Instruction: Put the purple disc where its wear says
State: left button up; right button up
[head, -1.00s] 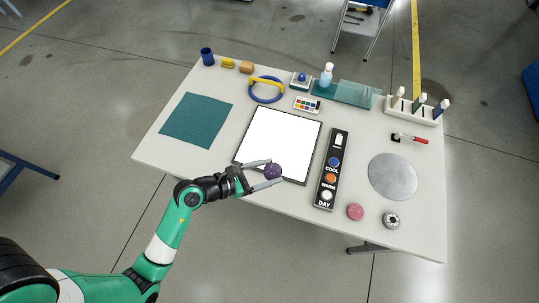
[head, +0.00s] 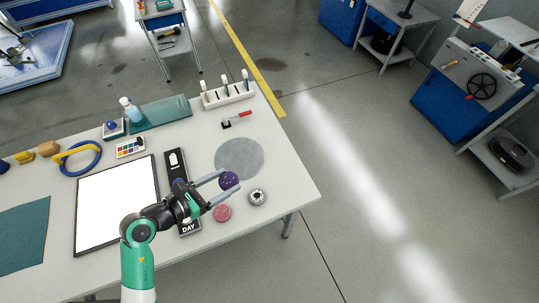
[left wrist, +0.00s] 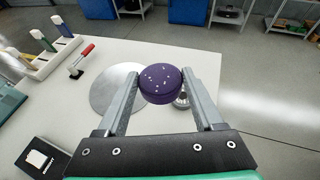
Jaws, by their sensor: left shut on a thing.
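The purple disc (head: 229,181) is held between the fingertips of my left gripper (head: 230,183), above the table near the front edge of the round grey plate (head: 241,153). In the left wrist view the purple disc (left wrist: 161,85) shows several small white specks on its face. There the fingers of my left gripper (left wrist: 161,78) flank it, and the grey plate (left wrist: 112,92) lies beyond to the left. A white lit panel (head: 115,208) and a teal mat (head: 22,238) lie to the left on the table. My right gripper is not in view.
A pink disc (head: 222,213) and a silver disc (head: 258,197) lie near the front edge. A black control bar (head: 176,161), partly hidden by my arm, stands left of the plate. The table's right end is clear.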

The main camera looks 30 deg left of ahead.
pick_arm(q)
jog(key=a, duration=0.1)
jog(key=b, duration=0.8)
send_over(239, 167)
jog(key=f, duration=0.9)
jog(key=shift+s+d+f, duration=0.15)
jog(key=shift+s+f, duration=0.15)
jog(key=shift+s, duration=0.1)
jog(key=shift+w+f, duration=0.1)
jog(key=shift+w, duration=0.2)
jog(key=f+b, duration=0.1)
jog(key=f, duration=0.1)
jog(key=f+b, duration=0.1)
jog(key=f, duration=0.1)
jog(key=shift+w+a, duration=0.2)
jog(key=shift+r, duration=0.15)
jog(key=o, duration=1.5)
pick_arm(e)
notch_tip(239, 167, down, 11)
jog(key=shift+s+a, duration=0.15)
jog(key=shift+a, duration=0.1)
pick_arm(q)
jog(key=shift+o, duration=0.2)
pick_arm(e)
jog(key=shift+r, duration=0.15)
